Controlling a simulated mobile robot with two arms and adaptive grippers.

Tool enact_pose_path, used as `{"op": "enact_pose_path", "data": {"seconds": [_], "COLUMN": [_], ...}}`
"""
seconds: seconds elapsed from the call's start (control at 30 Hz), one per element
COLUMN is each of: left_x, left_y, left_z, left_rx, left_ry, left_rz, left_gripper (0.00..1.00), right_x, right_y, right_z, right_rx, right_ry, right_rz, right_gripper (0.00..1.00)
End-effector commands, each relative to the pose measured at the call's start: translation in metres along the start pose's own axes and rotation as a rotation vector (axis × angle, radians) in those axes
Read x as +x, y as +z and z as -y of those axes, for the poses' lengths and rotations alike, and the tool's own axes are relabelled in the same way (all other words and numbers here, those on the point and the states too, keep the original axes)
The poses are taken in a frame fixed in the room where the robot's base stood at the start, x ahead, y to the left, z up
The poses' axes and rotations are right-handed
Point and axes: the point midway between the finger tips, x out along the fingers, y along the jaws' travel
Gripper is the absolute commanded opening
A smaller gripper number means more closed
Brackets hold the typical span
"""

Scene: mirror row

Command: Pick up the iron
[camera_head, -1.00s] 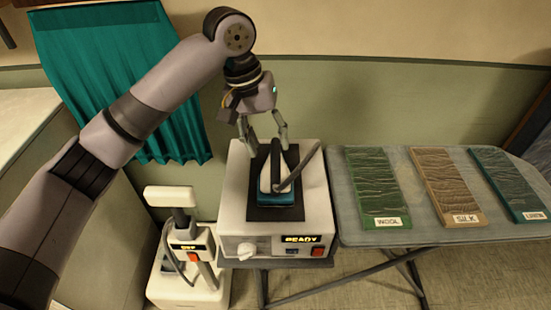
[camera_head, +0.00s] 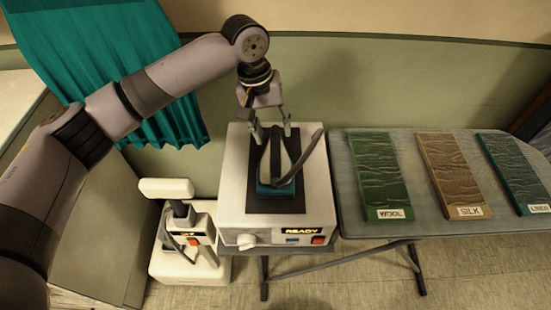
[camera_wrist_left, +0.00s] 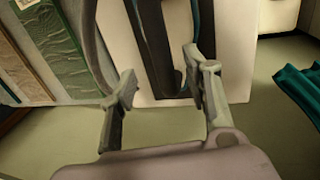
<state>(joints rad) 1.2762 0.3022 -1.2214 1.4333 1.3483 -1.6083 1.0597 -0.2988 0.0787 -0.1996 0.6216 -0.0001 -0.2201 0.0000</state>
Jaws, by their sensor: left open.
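The iron (camera_head: 278,168), with a teal base and a dark, raised handle, sits on a dark pad (camera_head: 240,190) on top of a white station (camera_head: 233,172) in the head view. The station's display reads READY. My left gripper (camera_head: 273,131) is open and empty at the far end of the iron, one finger to each side of its far end. Whether a finger touches it cannot be told. The wrist view shows the open fingers (camera_wrist_left: 161,80) over the station's edge, with dark shapes between and beyond them. My right gripper is not in view.
An ironing board (camera_head: 345,205) to the right bears green wool (camera_head: 378,170), brown silk (camera_head: 448,165) and teal linen (camera_head: 512,165) panels. A white appliance (camera_head: 190,262) stands at lower left. A teal curtain (camera_head: 100,60) hangs behind my left arm.

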Motion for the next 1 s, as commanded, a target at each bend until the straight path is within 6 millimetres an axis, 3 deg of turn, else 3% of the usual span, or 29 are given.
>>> {"op": "enact_pose_path", "data": {"seconds": [0.07, 0.17, 0.5, 0.77, 1.0], "left_x": [0.004, 0.009, 0.053, 0.057, 0.057], "left_y": [0.0, 0.002, 0.007, 0.007, 0.007], "left_z": [0.0, 0.0, 0.003, 0.003, 0.003], "left_rx": [0.0, 0.0, 0.0, 0.0, 0.0], "left_ry": [0.0, -0.001, 0.0, 0.0, 0.0], "left_rz": [0.0, 0.001, 0.001, -0.001, -0.001], "left_gripper": [0.45, 0.45, 0.45, 0.45, 0.29], "right_x": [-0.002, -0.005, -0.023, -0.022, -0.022], "right_y": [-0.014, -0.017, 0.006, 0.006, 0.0], "right_z": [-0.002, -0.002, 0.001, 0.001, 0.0], "right_rx": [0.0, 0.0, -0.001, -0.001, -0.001], "right_ry": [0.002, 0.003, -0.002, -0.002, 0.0], "right_rz": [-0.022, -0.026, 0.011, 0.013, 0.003], "right_gripper": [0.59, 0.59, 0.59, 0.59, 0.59]}}
